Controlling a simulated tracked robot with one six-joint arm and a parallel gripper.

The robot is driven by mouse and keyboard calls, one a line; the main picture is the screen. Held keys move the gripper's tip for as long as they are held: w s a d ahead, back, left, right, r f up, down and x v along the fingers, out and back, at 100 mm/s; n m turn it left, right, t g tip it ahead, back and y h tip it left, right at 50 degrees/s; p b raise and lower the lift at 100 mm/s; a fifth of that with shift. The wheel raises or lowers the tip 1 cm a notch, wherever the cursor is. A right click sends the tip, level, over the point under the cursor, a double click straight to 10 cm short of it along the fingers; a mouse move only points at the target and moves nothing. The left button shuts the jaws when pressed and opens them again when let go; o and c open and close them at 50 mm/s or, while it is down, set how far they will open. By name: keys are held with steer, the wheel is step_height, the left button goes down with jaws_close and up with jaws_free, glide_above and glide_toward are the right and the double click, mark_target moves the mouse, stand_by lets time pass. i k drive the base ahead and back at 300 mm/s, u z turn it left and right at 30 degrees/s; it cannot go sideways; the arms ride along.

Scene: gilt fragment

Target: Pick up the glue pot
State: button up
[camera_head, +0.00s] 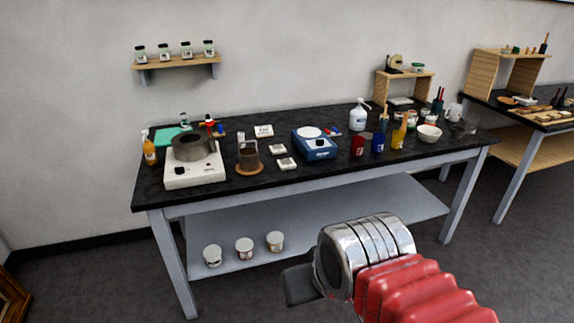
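Two vessels at the left of the black bench could be the glue pot, and I cannot tell which. One is a wide dark grey pot (194,148) on a white hotplate (195,177). The other is a small jar (248,158) with brown contents, standing on a round wooden coaster (248,170) just right of the hotplate. My gripper (300,285) shows only as a dark end at the lower middle, in front of the bench and well apart from both vessels. Its fingers are mostly hidden by my arm, so its opening does not show.
The black bench (220,203) also holds an orange bottle (150,150), a blue scale (316,146), coloured jars and a white bowl (429,132). Several tubs sit on its lower shelf (330,220). A second bench (545,148) stands at right. Floor in front is clear.

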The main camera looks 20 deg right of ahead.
mark_target(249, 159)
steer(key=k, duration=0.35)
steer(key=z, duration=0.65)
steer(key=i, duration=2)
steer(key=u, duration=0.65)
